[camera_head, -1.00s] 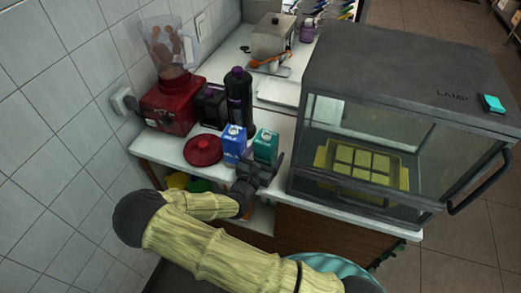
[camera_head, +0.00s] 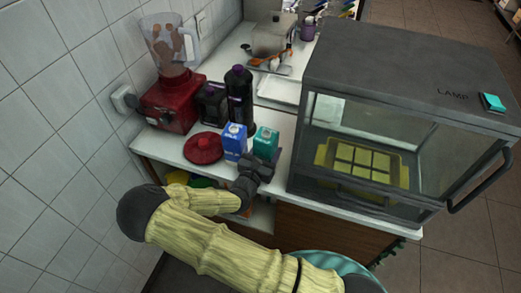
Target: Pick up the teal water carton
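The teal water carton (camera_head: 265,142) stands upright on the white counter, just right of a blue carton (camera_head: 234,142). My gripper (camera_head: 266,160) is at the front of the teal carton, low down and very close to it. The gripper covers the carton's lower front. A dark finger shows at the carton's lower right side. I cannot tell whether the fingers touch the carton or how far apart they are.
A red lid (camera_head: 203,149) lies left of the cartons. A dark bottle (camera_head: 239,98), a black container (camera_head: 213,103) and a red blender (camera_head: 170,105) stand behind. A large glass-fronted case (camera_head: 395,125) stands close on the right.

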